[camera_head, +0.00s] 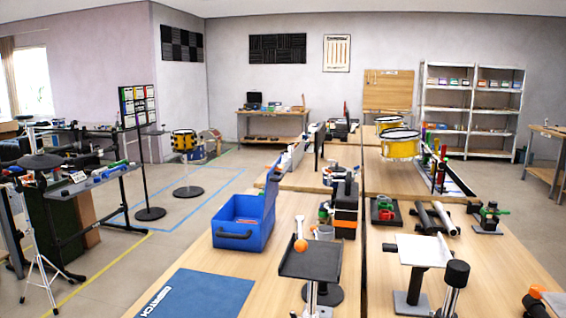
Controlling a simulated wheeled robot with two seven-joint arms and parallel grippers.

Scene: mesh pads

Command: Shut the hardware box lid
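The blue hardware box (240,238) stands on the wooden table, left of the middle, with a dark handle on its front. Its lid (270,201) is open and stands up along the box's right side. Neither my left gripper nor my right gripper can be made out in the head view.
A blue mat (197,294) lies in front of the box. A black tray stand (311,261) with an orange ball stands close to its right front. Black-and-orange cases (344,212) stand right of the lid. The floor left of the table is open.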

